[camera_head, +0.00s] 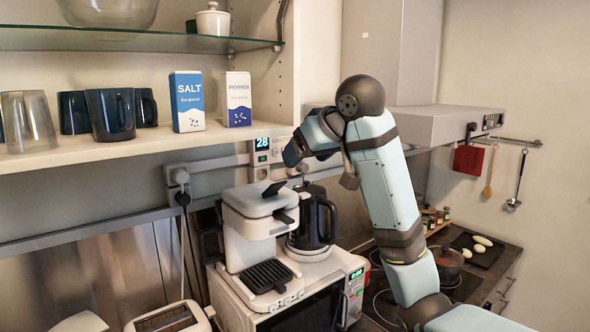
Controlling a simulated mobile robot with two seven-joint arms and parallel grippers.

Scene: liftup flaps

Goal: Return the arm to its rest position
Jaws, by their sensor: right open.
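My right arm (382,175) rises from the bottom right, in pale blue and dark grey. It bends at a round dark joint and reaches left in front of the wall. My right gripper (296,152) is at its left end, above the coffee machine and beside the wall display. The gripper is open, though its fingers are small and partly hidden here. I see nothing held in it. My left gripper is not in view.
A shelf (150,141) with mugs, a salt box (187,101) and a pepper box (237,99) is at left. A coffee machine (252,228) and black kettle (315,218) stand on a microwave (312,300) below. The range hood (440,123) is right of the arm.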

